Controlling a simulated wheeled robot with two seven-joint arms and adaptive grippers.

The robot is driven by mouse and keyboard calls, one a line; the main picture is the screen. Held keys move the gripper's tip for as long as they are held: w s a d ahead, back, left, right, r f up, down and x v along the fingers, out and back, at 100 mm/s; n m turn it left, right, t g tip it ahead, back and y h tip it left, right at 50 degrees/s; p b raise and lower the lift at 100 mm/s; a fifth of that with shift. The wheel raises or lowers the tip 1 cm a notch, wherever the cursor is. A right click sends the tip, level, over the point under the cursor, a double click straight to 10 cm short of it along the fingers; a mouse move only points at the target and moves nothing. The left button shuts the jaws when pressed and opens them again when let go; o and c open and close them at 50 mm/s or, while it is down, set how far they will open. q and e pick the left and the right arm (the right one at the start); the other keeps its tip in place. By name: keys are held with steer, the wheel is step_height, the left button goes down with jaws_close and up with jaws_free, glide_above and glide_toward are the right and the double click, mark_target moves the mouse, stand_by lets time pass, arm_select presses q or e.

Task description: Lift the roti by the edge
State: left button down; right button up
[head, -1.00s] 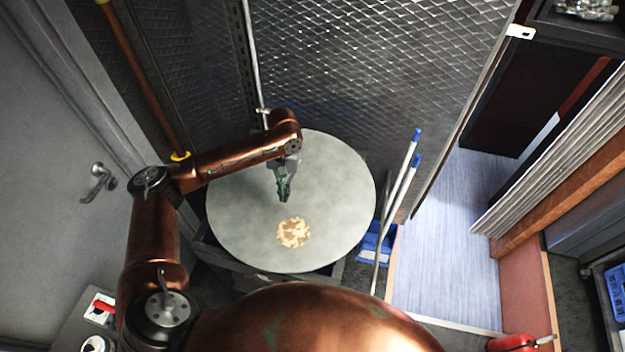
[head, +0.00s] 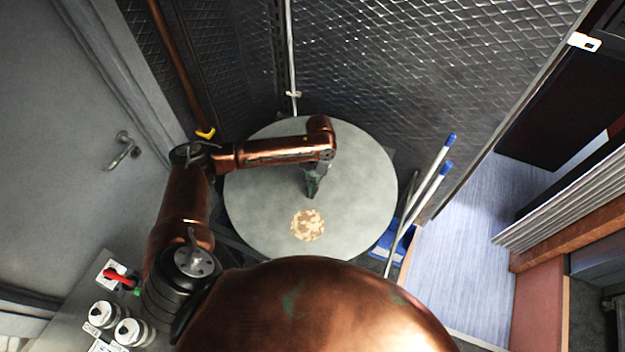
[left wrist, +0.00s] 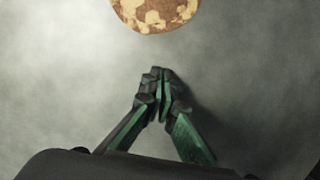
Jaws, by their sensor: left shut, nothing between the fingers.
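The roti (head: 307,225) is a small round flatbread with brown patches. It lies flat on the round grey tabletop (head: 365,195), toward its near side. In the left wrist view the roti (left wrist: 155,12) is cut off by the top edge. My left gripper (head: 312,192) is over the tabletop, on the far side of the roti and apart from it. In the left wrist view its green-and-black fingers (left wrist: 160,80) are together with nothing between them, and bare grey surface shows between them and the roti. My right gripper is not in view.
Two white poles with blue ends (head: 432,190) lean to the right of the table, by a blue bin (head: 386,243). A metal mesh wall (head: 400,70) stands behind. A grey door (head: 70,160) is at left. The tabletop around the roti is bare.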

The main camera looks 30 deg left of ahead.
mark_target(306, 207)
arm_select(q)
steer(key=s+p, duration=0.1)
steer(key=s, duration=0.3)
steer(key=shift+d, duration=0.1)
steer(key=shift+s, duration=0.15)
